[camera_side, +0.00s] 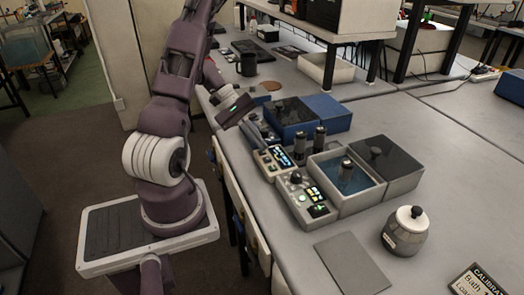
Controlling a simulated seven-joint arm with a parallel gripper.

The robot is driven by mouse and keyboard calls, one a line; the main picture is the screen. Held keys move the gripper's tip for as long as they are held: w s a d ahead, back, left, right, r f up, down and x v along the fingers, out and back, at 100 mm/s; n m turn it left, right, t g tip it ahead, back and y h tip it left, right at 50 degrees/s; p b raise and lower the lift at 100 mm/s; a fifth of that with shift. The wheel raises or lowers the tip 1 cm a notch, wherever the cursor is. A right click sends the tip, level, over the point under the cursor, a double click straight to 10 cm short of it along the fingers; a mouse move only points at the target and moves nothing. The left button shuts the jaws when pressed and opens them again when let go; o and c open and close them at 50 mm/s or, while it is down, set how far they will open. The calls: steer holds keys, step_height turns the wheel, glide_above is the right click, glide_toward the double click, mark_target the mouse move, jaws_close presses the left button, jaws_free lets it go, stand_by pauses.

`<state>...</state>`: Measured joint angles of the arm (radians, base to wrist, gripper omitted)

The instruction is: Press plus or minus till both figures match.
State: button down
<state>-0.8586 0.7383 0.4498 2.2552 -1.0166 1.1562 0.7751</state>
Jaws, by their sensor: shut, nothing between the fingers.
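My gripper (264,139) is shut and empty, pointing down to the right from the end of my arm. Its tips are close to the far control panel; whether they touch it I cannot tell. That far control panel (262,163) is pale, with a lit blue-white display (281,156). The near control panel (297,206) is pale too, with a round knob, several small lit buttons (313,195) and a green display (318,211). The figures on both displays are too small to read. I cannot make out which buttons are plus and minus.
Beside the panels stand an open bath (373,199) with bluish contents, a dark-lidded box (404,183), blue boxes (327,115) and dark cylinders (319,138). A lidded jar (405,236), a grey plate (350,264) and a calibration sign (478,281) lie nearer.

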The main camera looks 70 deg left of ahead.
mark_target(259, 150)
steer(key=shift+r, duration=0.75)
steer(key=shift+r, duration=2.55)
stand_by(0.6)
step_height(259, 150, up, 4)
steer(key=n, duration=1.9)
steer(key=shift+f+t+y, duration=0.15)
steer(key=shift+t+y, duration=0.15)
steer(key=shift+t, duration=0.1)
